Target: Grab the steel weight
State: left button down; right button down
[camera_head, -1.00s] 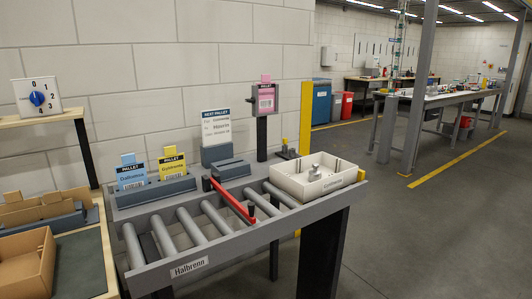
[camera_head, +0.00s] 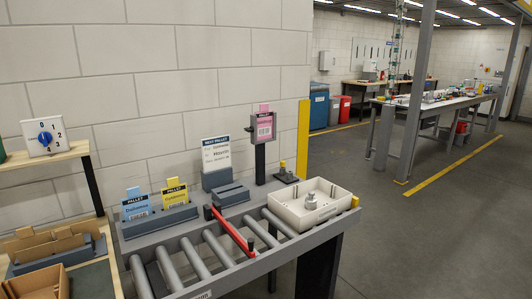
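The steel weight (camera_head: 311,201) is a small grey metal piece with a knob on top. It stands upright inside the cream tray (camera_head: 289,213), near its middle. The tray rests at the right end of the grey roller conveyor (camera_head: 222,249), close to the conveyor's end. Neither of my grippers shows in the head view.
A red bar (camera_head: 232,232) lies across the rollers left of the tray. Blue (camera_head: 137,205) and yellow (camera_head: 175,192) pallet cards stand behind the rollers. A pink card (camera_head: 264,127) is on a post. A yellow-topped black piece (camera_head: 285,174) sits behind the tray. Open floor is to the right.

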aim_at(310, 204)
jog(key=i+l, duration=0.25)
jog(key=l, duration=0.2)
jog(key=i+l, duration=0.25)
jog(key=l, duration=0.15)
jog(key=i+l, duration=0.25)
jog(key=l, duration=0.2)
